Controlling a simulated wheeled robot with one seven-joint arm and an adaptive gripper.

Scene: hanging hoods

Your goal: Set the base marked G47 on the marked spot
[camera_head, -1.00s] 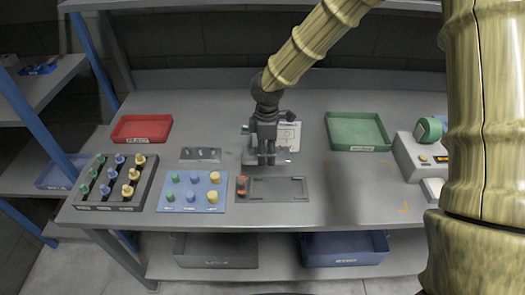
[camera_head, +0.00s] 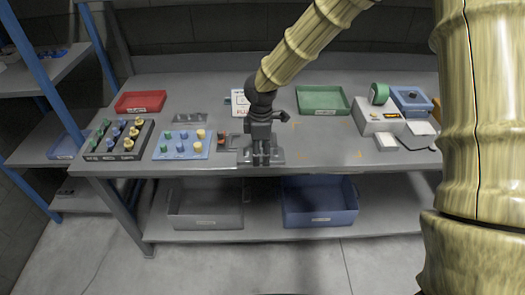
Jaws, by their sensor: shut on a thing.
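My gripper (camera_head: 261,158) points down over the front middle of the bench. It is shut on a flat grey base (camera_head: 276,157), mostly hidden behind the fingers; no marking can be read on it. A dark flat fixture (camera_head: 239,142) lies behind and left of the fingers, partly covered. Whether the held base touches it or the bench cannot be told. Orange corner marks outline a bare spot (camera_head: 328,141) on the bench, to the right of my gripper.
A blue board with knobs (camera_head: 181,154) and a dark peg rack (camera_head: 119,152) are at left. An orange-topped piece (camera_head: 221,138) is beside the fixture.

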